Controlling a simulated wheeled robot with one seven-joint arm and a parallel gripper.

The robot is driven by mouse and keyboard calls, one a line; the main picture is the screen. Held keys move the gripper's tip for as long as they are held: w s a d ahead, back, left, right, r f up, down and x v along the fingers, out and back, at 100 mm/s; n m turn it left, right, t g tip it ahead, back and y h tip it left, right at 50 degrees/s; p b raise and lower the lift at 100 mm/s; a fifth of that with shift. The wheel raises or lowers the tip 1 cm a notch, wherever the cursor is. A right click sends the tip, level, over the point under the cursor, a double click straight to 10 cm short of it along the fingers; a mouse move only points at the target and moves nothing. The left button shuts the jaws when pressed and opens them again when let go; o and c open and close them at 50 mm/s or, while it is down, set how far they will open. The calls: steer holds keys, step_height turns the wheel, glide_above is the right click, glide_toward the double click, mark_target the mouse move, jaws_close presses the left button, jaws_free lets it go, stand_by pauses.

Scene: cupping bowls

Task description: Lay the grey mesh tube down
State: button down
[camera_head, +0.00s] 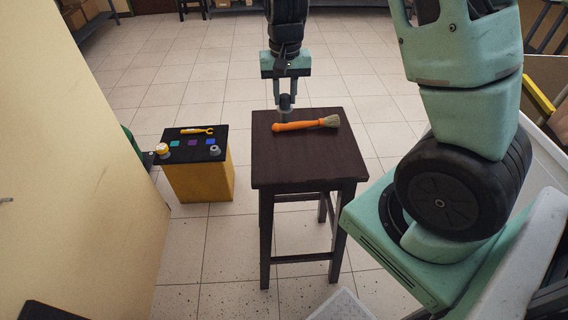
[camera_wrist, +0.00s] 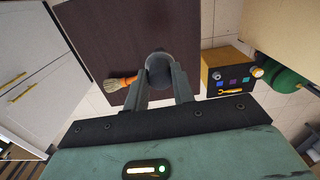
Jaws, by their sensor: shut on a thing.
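My gripper (camera_head: 285,93) is shut on the grey mesh tube (camera_head: 286,110), seen as a dark grey upright piece between the fingertips. In the wrist view the tube (camera_wrist: 158,60) shows end-on as a round grey shape between the fingers. The tube is at the far edge of the dark brown stool (camera_head: 300,165), just behind an orange-handled brush (camera_head: 296,126). I cannot tell whether its lower end touches the stool top.
The brush lies across the stool's far part; the near part is bare. Left of the stool stands a yellow box (camera_head: 205,181) with a black top carrying a yellow wrench (camera_head: 197,131), a white-and-yellow roll (camera_head: 162,149), a grey ring-shaped piece (camera_head: 215,150) and coloured squares. A cream panel (camera_head: 75,180) stands at left.

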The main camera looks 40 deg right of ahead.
mark_target(283, 122)
steer(key=f, duration=0.6)
steer(key=shift+w+a+f+p, duration=0.1)
steer(key=shift+a+f+p, duration=0.1)
steer(key=shift+f+p, duration=0.1)
steer(key=shift+f, duration=2.25)
steer(key=shift+f, duration=0.15)
steer(key=c, duration=1.2)
jaws_free()
steer(key=shift+o, duration=0.2)
